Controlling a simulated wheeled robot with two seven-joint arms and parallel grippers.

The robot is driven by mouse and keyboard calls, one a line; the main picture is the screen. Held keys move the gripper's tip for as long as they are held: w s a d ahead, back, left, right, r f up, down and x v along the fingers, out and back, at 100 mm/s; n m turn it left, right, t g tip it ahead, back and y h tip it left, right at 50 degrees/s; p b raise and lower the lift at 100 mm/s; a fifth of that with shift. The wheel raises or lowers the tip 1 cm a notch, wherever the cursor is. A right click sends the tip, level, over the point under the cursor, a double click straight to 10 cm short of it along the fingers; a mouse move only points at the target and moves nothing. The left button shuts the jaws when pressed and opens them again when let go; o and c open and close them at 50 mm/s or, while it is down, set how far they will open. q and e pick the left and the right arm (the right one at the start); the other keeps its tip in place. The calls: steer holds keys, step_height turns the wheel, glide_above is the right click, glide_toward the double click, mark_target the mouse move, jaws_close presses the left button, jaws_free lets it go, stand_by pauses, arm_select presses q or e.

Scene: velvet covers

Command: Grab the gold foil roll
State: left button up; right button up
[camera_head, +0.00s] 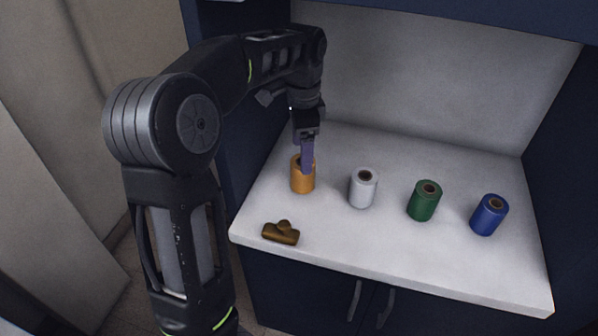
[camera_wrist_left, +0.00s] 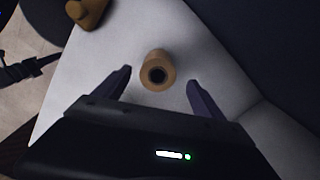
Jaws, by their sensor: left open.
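The gold foil roll (camera_head: 302,180) stands upright at the left of a row of rolls on the white counter. My left gripper (camera_head: 307,168) is over it, pointing down, and partly covers its top in the head view. In the left wrist view the gold roll (camera_wrist_left: 157,70) shows its dark core hole, ahead of and between the two spread fingers of the left gripper (camera_wrist_left: 160,82). The gripper is open and holds nothing. Whether a finger touches the roll cannot be told. My right gripper is not in view.
A silver roll (camera_head: 362,190), a green roll (camera_head: 424,202) and a blue roll (camera_head: 488,216) stand to the right. A brown object (camera_head: 281,234) lies near the front left edge of the counter (camera_head: 400,262). A dark cabinet wall (camera_head: 252,130) rises at the left; the front middle is clear.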

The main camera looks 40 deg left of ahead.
mark_target(300, 184)
arm_select(q)
steer(key=shift+f, duration=1.3)
steer(key=shift+d+f, duration=0.2)
steer(key=shift+f, duration=2.45)
steer(key=shift+s, duration=0.1)
steer(key=c, duration=1.6)
steer(key=shift+r, duration=0.15)
